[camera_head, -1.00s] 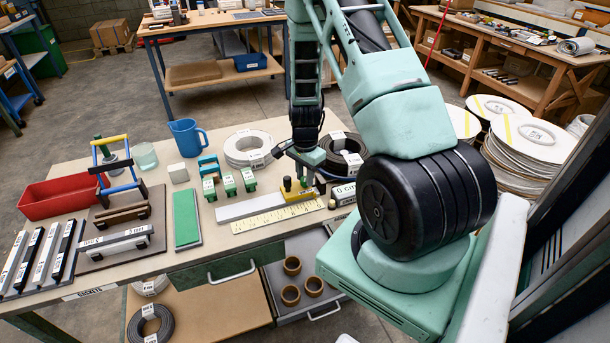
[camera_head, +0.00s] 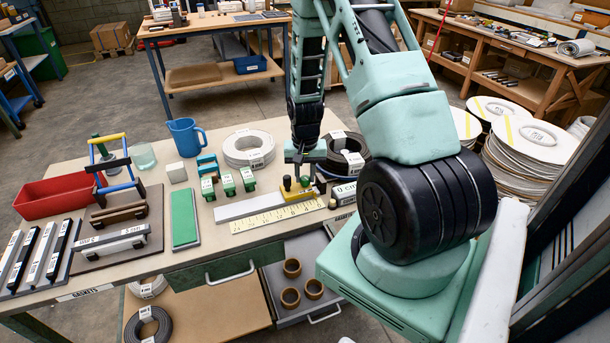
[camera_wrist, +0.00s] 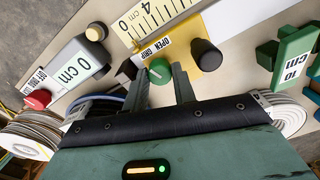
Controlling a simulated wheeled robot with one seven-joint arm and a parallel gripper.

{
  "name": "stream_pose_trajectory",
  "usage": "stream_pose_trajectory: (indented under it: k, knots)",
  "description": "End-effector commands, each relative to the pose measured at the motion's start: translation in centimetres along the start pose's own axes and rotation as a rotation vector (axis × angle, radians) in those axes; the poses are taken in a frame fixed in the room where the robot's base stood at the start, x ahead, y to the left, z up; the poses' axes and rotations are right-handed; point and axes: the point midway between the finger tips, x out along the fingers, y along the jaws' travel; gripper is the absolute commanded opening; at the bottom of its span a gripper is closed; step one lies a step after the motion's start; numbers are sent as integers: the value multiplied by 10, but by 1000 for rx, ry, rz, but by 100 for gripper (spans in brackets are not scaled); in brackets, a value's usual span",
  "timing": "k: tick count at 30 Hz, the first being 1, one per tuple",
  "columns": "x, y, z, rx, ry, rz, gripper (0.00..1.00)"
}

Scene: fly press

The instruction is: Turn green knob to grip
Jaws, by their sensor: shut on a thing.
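A green knob (camera_wrist: 158,72) sits on a yellow block (camera_wrist: 211,52) beside a label reading OPEN GRIP (camera_wrist: 155,49). The yellow block (camera_head: 299,196) also shows in the head view, on the bench at the right end of a pale bar and ruler. My gripper (camera_wrist: 161,77) has one finger on each side of the green knob and is shut on it. In the head view my gripper (camera_head: 300,173) points down at the block from above. I cannot tell which way the knob's mark points.
A black knob (camera_wrist: 206,54) stands close to the right of my fingers. A grey 0 cm block (camera_wrist: 72,70) with a red button (camera_wrist: 37,99) lies to the left. Green blocks (camera_head: 228,184) and wire coils (camera_head: 248,149) are nearby on the bench.

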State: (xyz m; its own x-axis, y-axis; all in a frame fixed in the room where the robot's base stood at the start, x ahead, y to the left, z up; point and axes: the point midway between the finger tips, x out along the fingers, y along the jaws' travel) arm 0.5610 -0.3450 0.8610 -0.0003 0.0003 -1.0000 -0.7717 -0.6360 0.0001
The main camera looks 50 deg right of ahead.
Motion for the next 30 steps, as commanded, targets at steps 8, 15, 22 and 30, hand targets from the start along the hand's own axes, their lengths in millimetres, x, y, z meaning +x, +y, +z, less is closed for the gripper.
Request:
stream_pose_trajectory:
  k: [8,15,22,30]
  knots:
    - [-1,0,-1,-149,2,0,4]
    - [-1,0,-1,-207,2,0,4]
    - [-1,0,-1,-219,2,0,4]
    - [-1,0,-1,-218,2,0,38]
